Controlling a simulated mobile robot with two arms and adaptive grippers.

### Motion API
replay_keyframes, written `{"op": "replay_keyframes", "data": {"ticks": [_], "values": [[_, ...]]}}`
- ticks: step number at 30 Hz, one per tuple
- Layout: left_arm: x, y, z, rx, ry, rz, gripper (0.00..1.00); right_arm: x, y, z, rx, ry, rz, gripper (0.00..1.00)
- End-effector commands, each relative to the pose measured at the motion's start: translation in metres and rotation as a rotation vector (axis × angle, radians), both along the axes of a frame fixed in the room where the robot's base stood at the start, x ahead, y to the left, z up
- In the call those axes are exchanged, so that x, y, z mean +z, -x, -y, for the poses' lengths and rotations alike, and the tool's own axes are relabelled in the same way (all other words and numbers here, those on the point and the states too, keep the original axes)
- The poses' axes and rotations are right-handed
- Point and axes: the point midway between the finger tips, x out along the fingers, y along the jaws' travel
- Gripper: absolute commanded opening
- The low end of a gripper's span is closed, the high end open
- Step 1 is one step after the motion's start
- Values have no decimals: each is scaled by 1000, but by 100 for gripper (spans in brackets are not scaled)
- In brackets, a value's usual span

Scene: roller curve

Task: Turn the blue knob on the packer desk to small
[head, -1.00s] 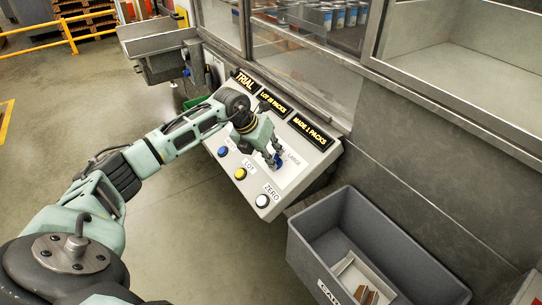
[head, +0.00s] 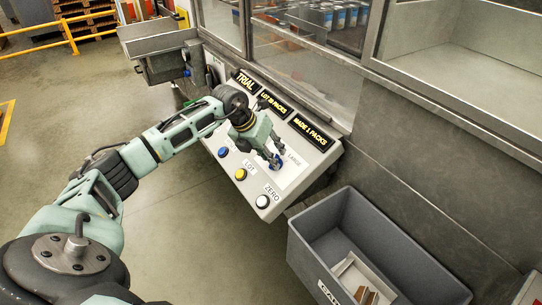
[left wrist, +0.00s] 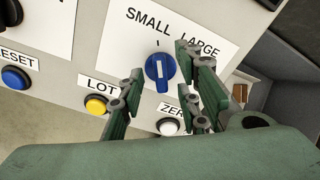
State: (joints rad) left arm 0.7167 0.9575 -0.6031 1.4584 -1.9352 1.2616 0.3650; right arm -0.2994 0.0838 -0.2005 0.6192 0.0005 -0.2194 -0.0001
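The blue knob (left wrist: 160,72) is on the white plate of the packer desk (left wrist: 75,50). My right gripper is not in view.
A yellow button (left wrist: 96,105), a white button (left wrist: 168,127) and a blue button (left wrist: 15,77) lie along the desk's near edge, close to the fingers. A grey bin (head: 345,215) with some pieces inside stands right of the desk. Open floor lies to the left.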

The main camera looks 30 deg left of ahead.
Motion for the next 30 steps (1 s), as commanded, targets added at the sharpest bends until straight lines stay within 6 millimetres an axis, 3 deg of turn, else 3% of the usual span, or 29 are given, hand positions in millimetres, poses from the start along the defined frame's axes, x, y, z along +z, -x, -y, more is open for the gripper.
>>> {"op": "replay_keyframes", "data": {"ticks": [9, 15, 30], "values": [[60, 26, -15, 2, -4, 3, 31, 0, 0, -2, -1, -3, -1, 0], [88, 38, -21, 1, -1, 4, 31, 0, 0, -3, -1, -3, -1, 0], [98, 43, -23, 1, 0, 1, 31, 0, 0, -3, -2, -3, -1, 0]]}}
